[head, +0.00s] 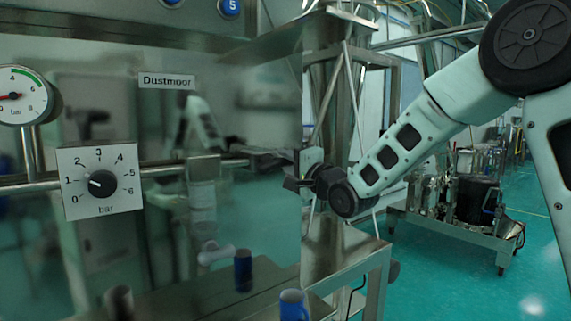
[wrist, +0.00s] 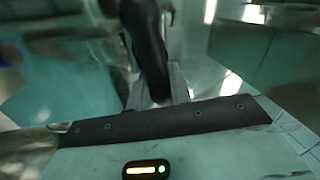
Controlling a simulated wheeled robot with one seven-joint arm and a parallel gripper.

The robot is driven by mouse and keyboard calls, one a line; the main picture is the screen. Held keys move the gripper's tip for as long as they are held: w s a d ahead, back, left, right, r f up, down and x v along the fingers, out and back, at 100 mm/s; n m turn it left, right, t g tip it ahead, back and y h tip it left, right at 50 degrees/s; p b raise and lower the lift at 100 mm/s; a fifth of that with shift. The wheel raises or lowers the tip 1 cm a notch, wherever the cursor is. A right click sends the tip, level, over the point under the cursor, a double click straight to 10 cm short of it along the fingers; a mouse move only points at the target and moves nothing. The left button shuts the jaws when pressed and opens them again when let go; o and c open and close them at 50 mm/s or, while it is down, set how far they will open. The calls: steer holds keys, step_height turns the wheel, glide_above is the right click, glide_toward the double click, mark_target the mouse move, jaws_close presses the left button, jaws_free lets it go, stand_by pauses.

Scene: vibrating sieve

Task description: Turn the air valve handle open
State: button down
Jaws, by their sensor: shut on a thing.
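My gripper (head: 294,184) is at the right edge of the shiny steel panel, seen side-on in the head view. I cannot tell the handle's angle.
A regulator dial (head: 100,182) marked 0 to 6 bar and a round pressure gauge (head: 22,95) are on the left. A steel pipe (head: 155,171) runs along the panel. Open floor (head: 450,265) lies to the right.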

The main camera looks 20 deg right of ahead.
steer(key=shift+f+m+h+b, duration=0.3)
steer(key=shift+m+h, duration=0.1)
steer(key=shift+m, duration=0.9)
steer(key=c, duration=1.3)
jaws_free()
steer(key=shift+d, duration=0.1)
steer(key=b+v, duration=0.5)
steer(key=v, duration=1.2)
steer(key=shift+s+f, duration=0.2)
steer(key=shift+f, duration=0.05)
